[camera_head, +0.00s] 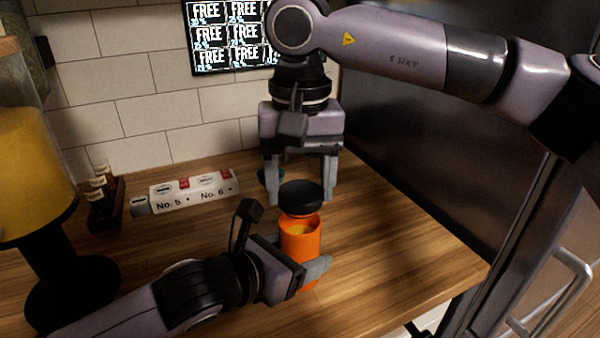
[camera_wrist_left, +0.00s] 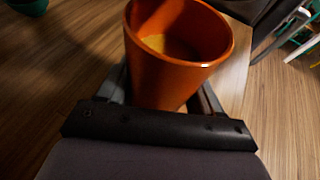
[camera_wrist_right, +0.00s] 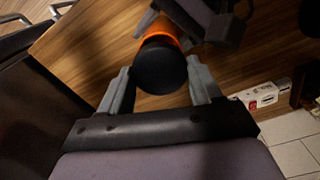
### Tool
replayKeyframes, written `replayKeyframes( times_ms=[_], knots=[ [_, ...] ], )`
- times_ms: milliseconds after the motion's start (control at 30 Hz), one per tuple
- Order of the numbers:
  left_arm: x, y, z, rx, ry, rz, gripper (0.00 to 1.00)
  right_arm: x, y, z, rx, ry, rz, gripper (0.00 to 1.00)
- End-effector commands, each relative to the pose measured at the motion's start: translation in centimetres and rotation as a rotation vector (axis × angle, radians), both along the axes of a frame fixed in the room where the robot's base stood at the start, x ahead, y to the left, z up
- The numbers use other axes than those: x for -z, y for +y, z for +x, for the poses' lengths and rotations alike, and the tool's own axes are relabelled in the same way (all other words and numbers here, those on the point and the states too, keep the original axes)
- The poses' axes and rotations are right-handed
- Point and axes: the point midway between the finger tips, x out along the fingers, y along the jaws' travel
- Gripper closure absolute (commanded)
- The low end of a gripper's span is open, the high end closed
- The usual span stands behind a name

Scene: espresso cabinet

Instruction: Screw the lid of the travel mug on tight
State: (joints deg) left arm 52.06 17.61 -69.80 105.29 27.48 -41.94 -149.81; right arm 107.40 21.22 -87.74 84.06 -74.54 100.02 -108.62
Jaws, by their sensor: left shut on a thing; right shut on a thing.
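The travel mug's orange body (camera_head: 300,240) stands upright and open-topped near the counter's front, with something yellowish inside. My left gripper (camera_head: 300,270) is shut around its side; the left wrist view shows the orange mug (camera_wrist_left: 172,75) between the fingers. The black lid (camera_head: 301,197) is above the mug's mouth, apart from the rim, with the opening showing below it. My right gripper (camera_head: 301,182) points down from above and is shut on the lid. In the right wrist view the lid (camera_wrist_right: 160,66) lies between the fingertips and covers much of the mug.
A white block with number labels (camera_head: 195,192) and a small dark rack (camera_head: 105,203) stand at the back left. A tall yellow-filled container (camera_head: 35,170) is at left, a dark cabinet at right. Counter right of the mug is clear.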

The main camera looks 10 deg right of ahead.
Motion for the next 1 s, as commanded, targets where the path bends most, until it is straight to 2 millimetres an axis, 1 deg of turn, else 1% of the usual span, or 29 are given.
replayKeyframes(
  times_ms=[467, 800, 1000],
  knots=[
    [0.0, 0.0, 0.0, 0.000, -0.001, -0.001, 0.89, 0.0, 0.0, 0.0, 0.001, -0.001, 0.000, 0.65],
    [-0.1, 0.0, 0.0, 0.000, -0.001, -0.001, 0.89, 1.6, 0.0, 0.0, 0.001, 0.000, 0.001, 0.65],
    [-0.1, 0.0, 0.0, 0.000, -0.001, -0.001, 0.89, 1.7, 0.0, 0.0, 0.001, -0.001, 0.001, 0.65]
  ],
)
